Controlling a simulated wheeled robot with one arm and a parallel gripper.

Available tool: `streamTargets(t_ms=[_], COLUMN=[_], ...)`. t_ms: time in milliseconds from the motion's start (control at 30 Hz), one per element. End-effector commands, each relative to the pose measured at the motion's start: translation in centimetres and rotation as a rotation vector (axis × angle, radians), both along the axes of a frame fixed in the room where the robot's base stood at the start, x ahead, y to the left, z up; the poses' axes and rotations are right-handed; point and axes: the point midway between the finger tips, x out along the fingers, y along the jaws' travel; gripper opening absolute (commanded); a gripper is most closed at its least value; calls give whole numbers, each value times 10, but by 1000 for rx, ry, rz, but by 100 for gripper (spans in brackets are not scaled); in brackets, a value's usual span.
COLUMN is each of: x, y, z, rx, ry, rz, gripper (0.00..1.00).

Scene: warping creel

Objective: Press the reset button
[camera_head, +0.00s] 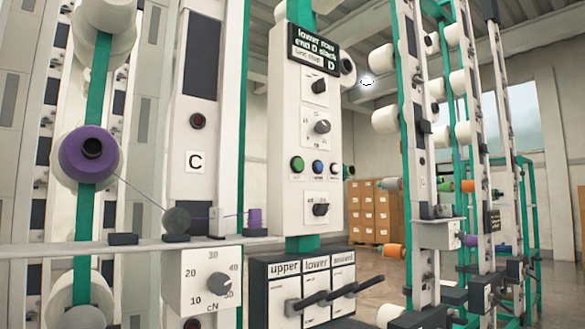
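A white control panel (283,120) stands upright in the middle of the view. A dark red round button or lamp (198,121) sits on the panel marked C to the left. My gripper is not in view.
Rotary knobs (321,127) sit above and below the buttons. A box marked upper, lower (286,268) with protruding black levers (307,300) stands below. A purple bobbin (88,153) with a thread is at left. Creel posts with bobbins and cardboard boxes (374,210) are at right.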

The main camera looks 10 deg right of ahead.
Motion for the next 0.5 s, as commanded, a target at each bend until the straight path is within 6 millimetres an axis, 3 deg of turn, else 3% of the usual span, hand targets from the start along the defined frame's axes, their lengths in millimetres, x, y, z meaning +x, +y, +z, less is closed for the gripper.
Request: streamTargets(t_ms=[167,500], x=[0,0], y=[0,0], z=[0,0], rx=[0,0], ry=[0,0], rz=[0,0], gripper=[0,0])
